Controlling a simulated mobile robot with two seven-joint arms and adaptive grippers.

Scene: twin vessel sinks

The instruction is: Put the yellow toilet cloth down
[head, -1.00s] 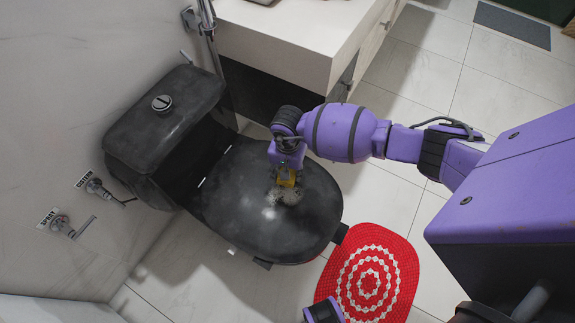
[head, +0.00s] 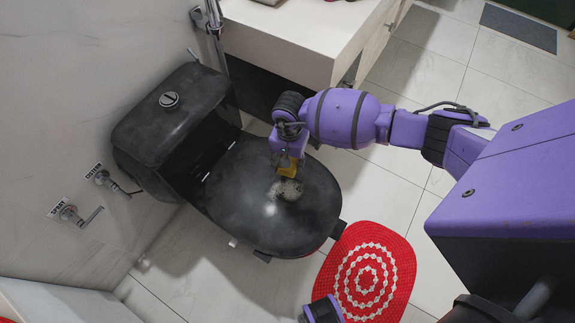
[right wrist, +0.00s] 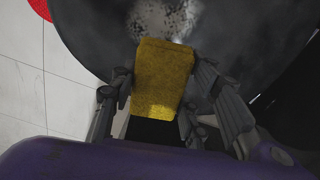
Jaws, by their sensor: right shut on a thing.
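The yellow cloth (head: 288,168) looks like a small block between the fingers of my right gripper (head: 289,160). In the right wrist view the cloth (right wrist: 160,80) sits between both fingers of the gripper (right wrist: 160,95), which is shut on it. The cloth is over the black toilet lid (head: 265,215), beside a pale grey, speckled patch (head: 287,190) on the lid. The patch also shows beyond the cloth in the right wrist view (right wrist: 165,18). I cannot tell whether the cloth touches the lid.
The black toilet tank (head: 170,115) stands behind the lid against the wall. A white counter (head: 290,42) is at the back. A red round-patterned mat (head: 400,285) lies on the tiled floor in front of the toilet. Wall valves (head: 70,213) are at left.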

